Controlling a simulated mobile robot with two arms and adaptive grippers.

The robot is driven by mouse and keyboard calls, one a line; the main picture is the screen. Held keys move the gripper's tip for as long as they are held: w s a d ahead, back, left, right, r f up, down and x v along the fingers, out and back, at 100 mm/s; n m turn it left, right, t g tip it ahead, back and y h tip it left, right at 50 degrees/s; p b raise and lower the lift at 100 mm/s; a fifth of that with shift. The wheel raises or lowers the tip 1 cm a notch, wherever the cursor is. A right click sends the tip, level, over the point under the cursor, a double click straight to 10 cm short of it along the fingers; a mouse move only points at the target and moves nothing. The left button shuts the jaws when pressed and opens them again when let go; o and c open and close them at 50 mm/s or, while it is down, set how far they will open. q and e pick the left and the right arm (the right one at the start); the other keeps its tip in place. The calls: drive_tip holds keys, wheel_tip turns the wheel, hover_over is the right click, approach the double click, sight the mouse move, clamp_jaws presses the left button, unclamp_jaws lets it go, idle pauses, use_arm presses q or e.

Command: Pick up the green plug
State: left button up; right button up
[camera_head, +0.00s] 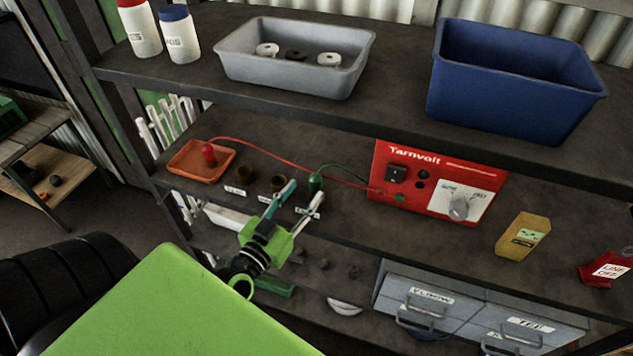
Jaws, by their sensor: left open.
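The green plug (316,182) stands upright on the middle shelf, and a green cable runs from its top to the red Tarnvolt box (440,158). My left gripper (305,192) reaches up from the lower left with its two fingers apart. One fingertip is just left of the plug and the other is in front of its lower part. I cannot tell whether either finger touches it. The plug's base is partly hidden by the fingers. My right gripper is not in view.
A red plug (209,154) stands in an orange tray (190,172), its red cable crossing behind the green plug. The upper shelf (400,95) hangs above. A yellow meter (523,236) stands right.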

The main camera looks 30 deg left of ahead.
sight(312, 186)
use_arm(q)
drive_tip(key=shift+w+r, duration=0.1)
drive_tip(key=shift+w, duration=0.35)
drive_tip(key=w+p, duration=0.2)
drive_tip(key=w, duration=0.2)
drive_tip(key=shift+w+d+r, duration=0.1)
drive_tip(key=shift+w+d, duration=0.05)
drive_tip(key=shift+w, duration=0.3)
drive_tip(key=shift+c, duration=1.1)
clamp_jaws()
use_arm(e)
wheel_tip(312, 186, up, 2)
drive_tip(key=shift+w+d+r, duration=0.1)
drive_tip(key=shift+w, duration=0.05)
